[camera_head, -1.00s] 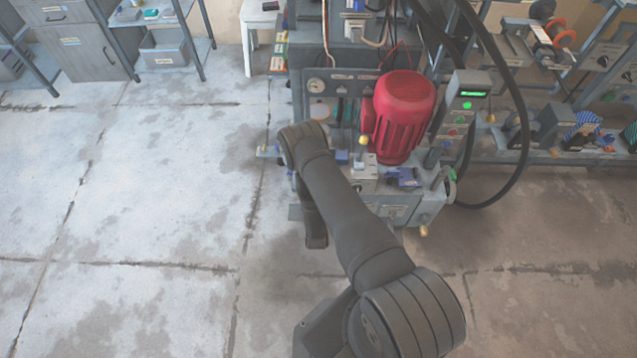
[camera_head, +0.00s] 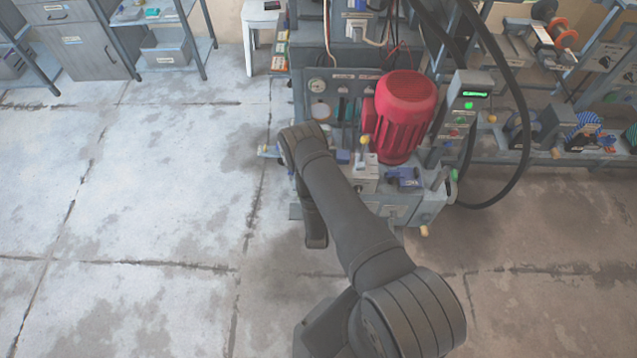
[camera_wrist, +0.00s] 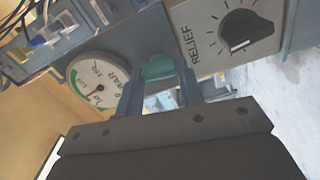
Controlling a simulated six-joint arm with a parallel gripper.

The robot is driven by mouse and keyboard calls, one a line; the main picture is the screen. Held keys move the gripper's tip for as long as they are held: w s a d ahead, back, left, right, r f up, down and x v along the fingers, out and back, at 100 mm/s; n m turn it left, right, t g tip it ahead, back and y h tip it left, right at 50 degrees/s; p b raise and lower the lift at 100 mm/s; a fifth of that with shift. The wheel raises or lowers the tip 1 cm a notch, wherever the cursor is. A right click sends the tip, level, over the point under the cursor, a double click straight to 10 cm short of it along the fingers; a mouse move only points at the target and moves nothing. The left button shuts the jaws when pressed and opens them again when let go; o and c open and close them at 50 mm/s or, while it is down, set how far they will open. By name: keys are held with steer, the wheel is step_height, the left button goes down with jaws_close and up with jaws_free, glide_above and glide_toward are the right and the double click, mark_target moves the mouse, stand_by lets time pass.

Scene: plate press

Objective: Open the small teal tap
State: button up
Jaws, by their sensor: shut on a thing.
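The small teal tap (camera_wrist: 158,68) is in the upper middle of the wrist view, between a round pressure gauge and a panel marked RELIEF. My gripper (camera_wrist: 160,82) has one finger on each side of it and is shut on it. The fingers and the gripper body hide part of the tap and what lies below it. In the head view my arm reaches to the press's left side, and I cannot make out the gripper or the tap there.
The pressure gauge (camera_wrist: 97,82) sits close left of the fingers, and the black RELIEF knob (camera_wrist: 245,32) is to the right. In the head view, a red motor (camera_head: 403,112) and a yellow-knobbed lever (camera_head: 364,145) stand right of my arm. The floor at left is clear.

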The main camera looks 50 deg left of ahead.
steer(key=shift+d+f+n, duration=0.1)
steer(key=shift+f+n, duration=0.05)
steer(key=shift+n, duration=0.65)
steer(key=o, duration=1)
steer(key=v, duration=1.7)
steer(key=shift+s+d, duration=0.1)
steer(key=shift+s, duration=0.05)
